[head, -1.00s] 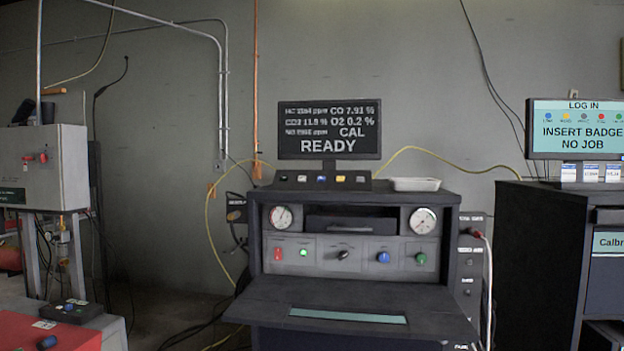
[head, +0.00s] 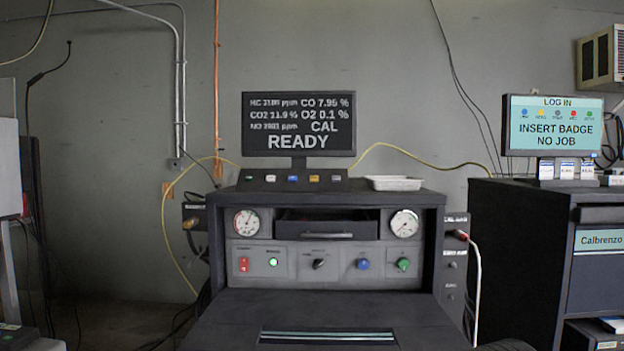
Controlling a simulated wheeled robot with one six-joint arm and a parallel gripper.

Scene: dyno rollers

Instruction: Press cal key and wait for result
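A dark analyzer cabinet (head: 420,262) stands ahead, near the middle of the head view. Its monitor (head: 298,124) reads CAL READY, with HC, CO, CO2, O2 and NO values above. A row of several small coloured keys sits on the key strip (head: 335,183) below the monitor; their labels are too small to read, so I cannot tell which is the cal key. Two round gauges, a red switch, a green lit button (head: 273,262), a dark selector, a blue knob and a green knob are on the front panel. My gripper is not in view.
A white tray (head: 394,183) lies on the cabinet top, right of the keys. A shelf (head: 240,308) juts out in front. A second cabinet (head: 520,250) with a LOG IN screen (head: 552,125) stands right. Cables hang on both sides.

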